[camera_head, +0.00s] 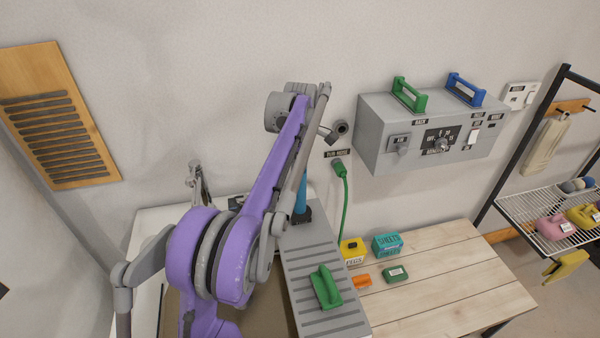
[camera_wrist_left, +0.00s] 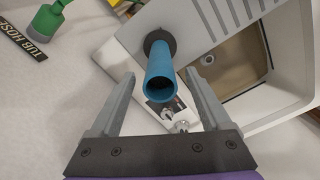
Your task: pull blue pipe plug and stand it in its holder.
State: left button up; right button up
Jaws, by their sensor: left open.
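The blue pipe plug (camera_head: 301,190) stands upright in a dark collar (camera_head: 303,214) on the grey ribbed drainboard. In the left wrist view the blue pipe plug (camera_wrist_left: 163,72) points its open top towards the camera, and the dark collar (camera_wrist_left: 157,40) rings its far end. My left gripper (camera_wrist_left: 160,74) is open, its two fingers on either side of the pipe with a visible gap each side. In the head view my purple arm hides most of this gripper and part of the pipe. My right gripper is out of view. I cannot tell whether the collar is the holder.
The brown sink basin (camera_wrist_left: 240,65) lies beside the drainboard (camera_head: 328,275). A green block handle (camera_head: 325,287) is on the drainboard. A green hose (camera_head: 345,205) hangs from the wall. A wooden table (camera_head: 450,280) with small boxes stands right, below a grey control box (camera_head: 430,130).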

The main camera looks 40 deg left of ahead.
pick_arm(q)
jog(key=shift+r, duration=0.1)
notch_tip(320, 180, up, 11)
jog(key=shift+f+p, duration=0.2)
jog(key=shift+p, duration=0.6)
jog(key=s+d+f+m+t, duration=0.1)
jog(key=s+d+f+m, duration=0.3)
jog(key=s+d+m, duration=0.1)
jog(key=s+d+f+m+t, duration=0.2)
jog(key=s+d+f+m, duration=0.2)
jog(key=d, duration=0.4)
jog(key=s+d+f+m+t, duration=0.1)
jog(key=s+d+f+m, duration=0.3)
jog(key=s+d+m, duration=0.3)
jog(key=shift+f+m, duration=0.15)
jog(key=shift+m, duration=0.25)
jog(key=s+d+f+m, duration=0.1)
jog(key=s+f, duration=0.1)
jog(key=s+d+f+m+t, duration=0.1)
jog(key=s+f+m, duration=0.1)
jog(key=f, duration=0.1)
jog(key=s+d+f+m, duration=0.1)
jog(key=s+f+m, duration=0.1)
jog(key=s+f, duration=0.1)
jog(key=shift+s+d+t, duration=0.1)
jog(key=shift+d+t, duration=0.2)
jog(key=shift+t, duration=0.1)
jog(key=shift+c, duration=0.2)
